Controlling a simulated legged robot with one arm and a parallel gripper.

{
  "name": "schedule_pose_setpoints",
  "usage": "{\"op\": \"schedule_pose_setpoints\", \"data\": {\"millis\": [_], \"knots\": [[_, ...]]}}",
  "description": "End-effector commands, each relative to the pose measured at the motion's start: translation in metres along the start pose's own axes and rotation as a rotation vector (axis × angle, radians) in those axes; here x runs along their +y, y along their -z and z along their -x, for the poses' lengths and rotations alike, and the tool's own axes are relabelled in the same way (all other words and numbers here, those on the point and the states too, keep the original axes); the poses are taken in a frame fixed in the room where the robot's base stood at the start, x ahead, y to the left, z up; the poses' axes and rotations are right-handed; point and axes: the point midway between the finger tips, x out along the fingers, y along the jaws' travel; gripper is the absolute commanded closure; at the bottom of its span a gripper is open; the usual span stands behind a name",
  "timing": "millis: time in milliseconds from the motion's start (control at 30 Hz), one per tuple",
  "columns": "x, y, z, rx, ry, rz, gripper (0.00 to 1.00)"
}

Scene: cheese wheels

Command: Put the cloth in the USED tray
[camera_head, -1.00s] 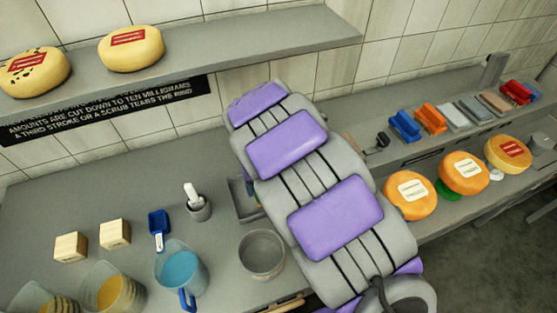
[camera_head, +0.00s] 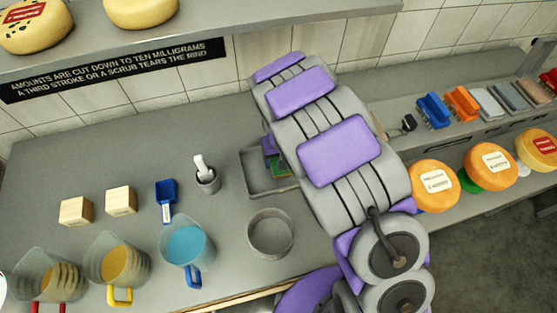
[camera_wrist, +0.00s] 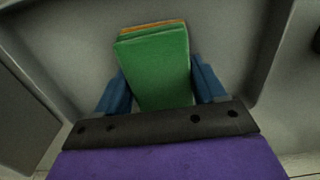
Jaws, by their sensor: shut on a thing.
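A green, flat, block-like piece, which I take to be the cloth (camera_wrist: 158,70), sits between the blue fingers of my gripper (camera_wrist: 160,85) in the wrist view. My gripper is shut on it. An orange layer shows along its far edge. A grey tray (camera_head: 257,187) stands on the counter in the head view, partly hidden by my arm. The green piece also shows over this tray (camera_head: 283,169). I cannot tell whether it touches the tray floor. No USED label is readable.
A grey round bowl (camera_head: 271,233) stands just in front of the tray. A mortar with pestle (camera_head: 206,179), a blue scoop (camera_head: 166,200) and a blue-liquid jug (camera_head: 187,247) are to the left. Cheese wheels (camera_head: 435,186) and brushes (camera_head: 433,110) are to the right.

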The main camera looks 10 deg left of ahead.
Motion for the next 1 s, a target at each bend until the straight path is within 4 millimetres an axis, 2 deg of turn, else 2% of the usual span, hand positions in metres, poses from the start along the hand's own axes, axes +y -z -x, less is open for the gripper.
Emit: {"op": "schedule_pose_setpoints", "data": {"millis": [33,167,467,500,733,1000], "knots": [[0.003,-0.002,-0.007,0.000,0.004,-0.004,0.59],[0.006,-0.004,-0.009,0.002,0.007,-0.003,0.59],[-0.002,0.001,-0.015,-0.003,-0.003,-0.003,0.59],[-0.003,0.002,-0.015,-0.003,-0.005,-0.003,0.26],[-0.002,0.003,-0.015,0.000,-0.002,-0.002,0.05],[0.000,0.003,-0.015,0.002,-0.001,-0.002,0.05]]}}
